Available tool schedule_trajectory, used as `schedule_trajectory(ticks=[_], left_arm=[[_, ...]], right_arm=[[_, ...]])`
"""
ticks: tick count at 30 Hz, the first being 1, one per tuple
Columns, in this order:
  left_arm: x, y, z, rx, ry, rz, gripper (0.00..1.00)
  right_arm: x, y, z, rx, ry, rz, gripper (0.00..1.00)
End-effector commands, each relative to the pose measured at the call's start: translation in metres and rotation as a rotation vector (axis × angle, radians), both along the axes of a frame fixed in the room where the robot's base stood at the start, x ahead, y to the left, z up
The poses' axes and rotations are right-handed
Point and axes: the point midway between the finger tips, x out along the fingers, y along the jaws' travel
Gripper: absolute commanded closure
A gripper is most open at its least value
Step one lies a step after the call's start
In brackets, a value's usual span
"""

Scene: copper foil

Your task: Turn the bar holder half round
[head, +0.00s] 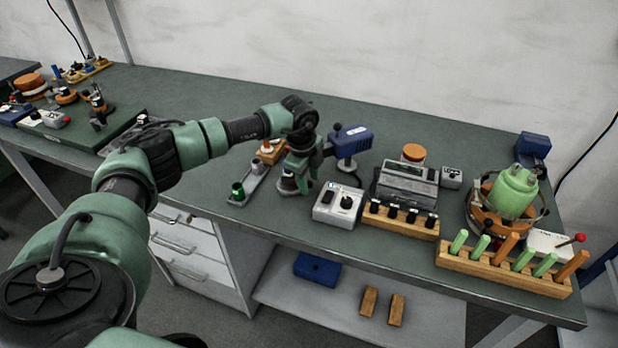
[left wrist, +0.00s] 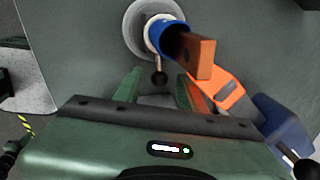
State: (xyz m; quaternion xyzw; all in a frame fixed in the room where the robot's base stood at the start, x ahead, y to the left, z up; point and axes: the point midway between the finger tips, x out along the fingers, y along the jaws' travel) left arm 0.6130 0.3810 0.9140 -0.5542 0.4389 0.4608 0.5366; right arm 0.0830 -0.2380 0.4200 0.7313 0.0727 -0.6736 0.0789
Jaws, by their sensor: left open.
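The bar holder shows in the left wrist view as a round pale grey base (left wrist: 143,15) with a blue collar (left wrist: 160,36), a brown bar (left wrist: 200,56) sticking out to the right, and a small dark knob below. My left gripper (left wrist: 160,88) is open there, with one finger on each side of the knob's line. I cannot tell whether a finger touches it. In the head view my left gripper (head: 302,168) points down over a small round-based piece (head: 288,187), probably this holder, largely hidden by the gripper. My right gripper is not in view.
A blue tool on a round foot (head: 352,138) stands close right of the gripper. A grey tray with a green cup (head: 238,190) lies to the left. A white control box (head: 338,204) stands to the right, near the front edge.

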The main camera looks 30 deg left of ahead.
Motion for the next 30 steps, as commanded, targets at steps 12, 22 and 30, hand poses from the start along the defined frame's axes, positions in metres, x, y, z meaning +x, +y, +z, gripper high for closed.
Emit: schedule_trajectory(ticks=[12, 22, 30], left_arm=[[0.0, 0.0, -0.001, 0.0, 0.0, 0.0, 1.0], [0.0, 0.0, -0.001, -0.001, 0.0, -0.015, 1.0], [-0.005, -0.001, -0.001, -0.003, -0.001, -0.088, 1.0]], right_arm=[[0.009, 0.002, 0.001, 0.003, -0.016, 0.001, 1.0], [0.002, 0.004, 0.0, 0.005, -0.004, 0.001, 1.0], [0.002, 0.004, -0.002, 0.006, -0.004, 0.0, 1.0]])
